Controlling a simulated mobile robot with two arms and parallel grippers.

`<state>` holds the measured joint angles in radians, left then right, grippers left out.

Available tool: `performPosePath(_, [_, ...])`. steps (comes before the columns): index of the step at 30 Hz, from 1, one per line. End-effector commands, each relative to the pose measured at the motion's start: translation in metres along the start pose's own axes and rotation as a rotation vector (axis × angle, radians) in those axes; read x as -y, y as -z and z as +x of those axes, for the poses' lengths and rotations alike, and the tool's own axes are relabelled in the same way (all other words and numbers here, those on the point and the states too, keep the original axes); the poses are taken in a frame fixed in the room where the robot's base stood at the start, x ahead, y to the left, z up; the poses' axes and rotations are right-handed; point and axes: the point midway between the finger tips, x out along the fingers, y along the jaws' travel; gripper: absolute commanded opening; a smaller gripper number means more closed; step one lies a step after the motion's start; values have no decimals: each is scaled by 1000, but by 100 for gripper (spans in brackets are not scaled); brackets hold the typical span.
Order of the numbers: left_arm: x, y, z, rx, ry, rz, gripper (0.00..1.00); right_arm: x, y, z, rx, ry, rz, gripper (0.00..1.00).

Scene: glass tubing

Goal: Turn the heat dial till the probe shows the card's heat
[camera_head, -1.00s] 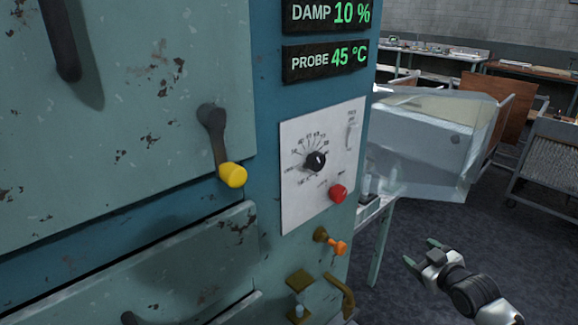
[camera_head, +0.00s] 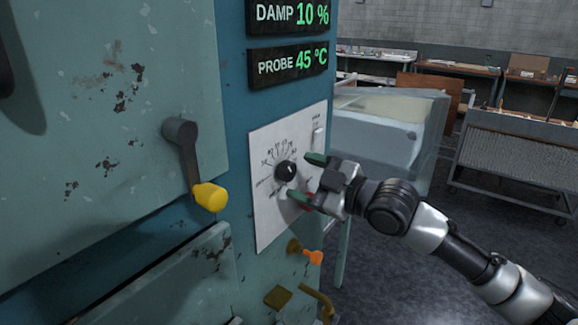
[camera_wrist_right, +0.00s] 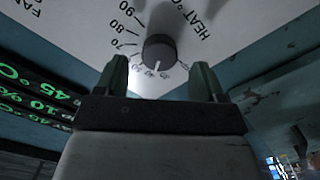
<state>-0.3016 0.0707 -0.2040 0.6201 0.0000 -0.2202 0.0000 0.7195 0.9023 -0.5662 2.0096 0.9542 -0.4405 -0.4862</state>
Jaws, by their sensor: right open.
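The heat dial (camera_head: 286,171) is a black knob on the white panel (camera_head: 268,222) of the blue cabinet. In the right wrist view the dial (camera_wrist_right: 160,52) shows with a white pointer line, and numbers such as 70, 80 and 90 lie around it. My right gripper (camera_head: 302,176) is open in front of the dial. In the right wrist view its two green fingertips (camera_wrist_right: 160,78) stand on either side of the knob, with no clear contact. The probe display (camera_head: 290,64) reads 45 °C. The card is not visible. My left gripper is not in view.
The damp display (camera_head: 290,14) reads 10 %. A lever with a yellow knob (camera_head: 210,196) sticks out left of the panel. An orange-handled valve (camera_head: 313,257) is below. A translucent box (camera_head: 385,135) stands behind my right gripper.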

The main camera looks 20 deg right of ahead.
Motion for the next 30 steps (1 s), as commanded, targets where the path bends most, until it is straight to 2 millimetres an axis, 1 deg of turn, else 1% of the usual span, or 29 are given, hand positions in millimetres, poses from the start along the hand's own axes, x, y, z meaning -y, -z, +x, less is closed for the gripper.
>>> performPosePath(1, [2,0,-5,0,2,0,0,-2,3,10,-3,-1,3,69])
performPosePath(3, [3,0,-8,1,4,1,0,-1,2,20,-2,0,2,69])
performPosePath(7, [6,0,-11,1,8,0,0,-1,2,33,-1,-1,2,69])
performPosePath(12, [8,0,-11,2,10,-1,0,0,0,39,1,0,-1,69])
performPosePath(18, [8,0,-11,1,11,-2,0,0,0,39,1,0,-1,69])
performPosePath(19, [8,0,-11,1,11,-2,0,0,0,39,1,0,-1,68])
performPosePath(28, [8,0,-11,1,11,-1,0,0,0,39,1,0,-1,22])
performPosePath(30, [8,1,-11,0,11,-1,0,0,0,39,1,0,0,20])
